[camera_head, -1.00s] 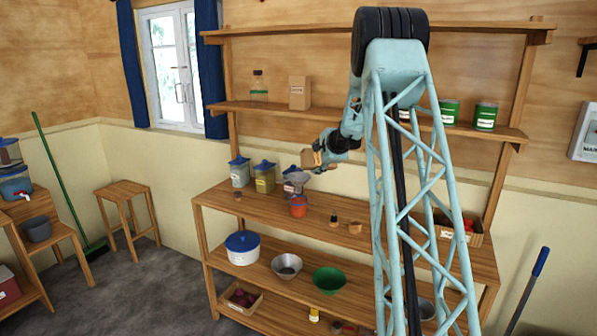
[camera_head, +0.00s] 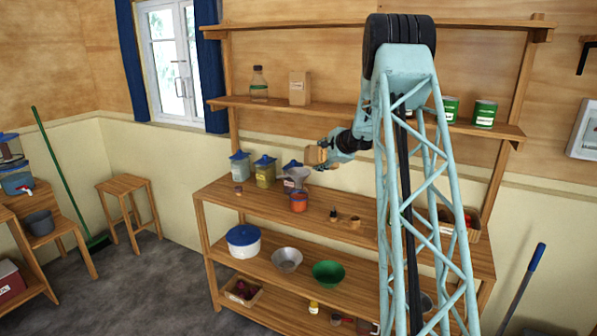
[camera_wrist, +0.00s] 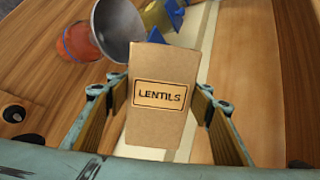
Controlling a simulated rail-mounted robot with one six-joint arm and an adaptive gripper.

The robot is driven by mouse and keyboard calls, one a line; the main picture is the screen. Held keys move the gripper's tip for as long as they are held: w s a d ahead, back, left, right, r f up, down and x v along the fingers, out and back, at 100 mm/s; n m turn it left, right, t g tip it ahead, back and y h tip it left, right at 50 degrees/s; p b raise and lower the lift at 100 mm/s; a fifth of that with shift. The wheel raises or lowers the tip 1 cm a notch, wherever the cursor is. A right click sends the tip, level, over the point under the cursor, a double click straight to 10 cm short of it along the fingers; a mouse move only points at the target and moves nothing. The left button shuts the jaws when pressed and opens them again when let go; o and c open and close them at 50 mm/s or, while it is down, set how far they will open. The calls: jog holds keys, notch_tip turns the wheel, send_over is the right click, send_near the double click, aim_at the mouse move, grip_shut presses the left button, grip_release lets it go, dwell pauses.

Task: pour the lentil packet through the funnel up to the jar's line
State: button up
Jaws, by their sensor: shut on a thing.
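The brown lentil packet (camera_wrist: 165,68), labelled LENTILS, is held between the fingers of my gripper (camera_wrist: 157,112) in the wrist view. In the head view the packet (camera_head: 315,155) is small, at the end of my arm above the worktop. The grey funnel (camera_head: 297,174) sits just below and left of it; its wide mouth (camera_wrist: 118,18) shows left of the packet in the wrist view. A jar under or behind the funnel is mostly hidden, and I cannot make out its line. An orange-red container (camera_head: 298,202) stands close in front of the funnel.
Lidded jars, one bluish (camera_head: 239,166) and one yellow (camera_head: 265,171), stand left of the funnel. A small dark bottle (camera_head: 333,214) and a wooden cup (camera_head: 355,222) stand to the right. A shelf (camera_head: 320,115) with a bottle and paper packet runs above.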

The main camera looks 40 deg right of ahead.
aim_at(323, 161)
jog(key=shift+s+d+f, duration=0.1)
jog(key=shift+d, duration=0.1)
jog(key=shift+d+f, duration=0.1)
jog(key=shift+d+r+m+t+y+p, duration=0.15)
jog(key=shift+r+m+t+y+p, duration=0.15)
jog(key=shift+m+y+p, duration=0.35)
jog(key=shift+r+m+t+y+p, duration=0.1)
jog(key=shift+m+t+y+p, duration=0.25)
jog(key=shift+m, duration=0.1)
jog(key=shift+f+m+t+y+b, duration=0.25)
jog(key=shift+m+t+y+b, duration=0.15)
jog(key=shift+m+y, duration=0.2)
jog(key=shift+s+d+f+m+t+b, duration=0.15)
jog(key=shift+f+m+t+b, duration=0.1)
jog(key=shift+f+m+b, duration=0.3)
jog(key=shift+s+d+f+m+t+y+b, duration=0.15)
jog(key=shift+d+f+m+t+y+b, duration=0.2)
jog(key=shift+d+f+m+y, duration=0.25)
jog(key=shift+s+d+f+m+t+y, duration=0.1)
jog(key=shift+s+d+m+t+y, duration=0.15)
jog(key=shift+d+m+t, duration=0.2)
jog(key=shift+s+d+f+m+t+y+b, duration=0.1)
jog(key=shift+d+f+m+t+y+b, duration=0.25)
jog(key=shift+m, duration=0.35)
jog(key=shift+s+d+f+m+t+y+b, duration=0.1)
jog(key=shift+d+f+m+t+y+b, duration=0.15)
jog(key=shift+m+t, duration=0.4)
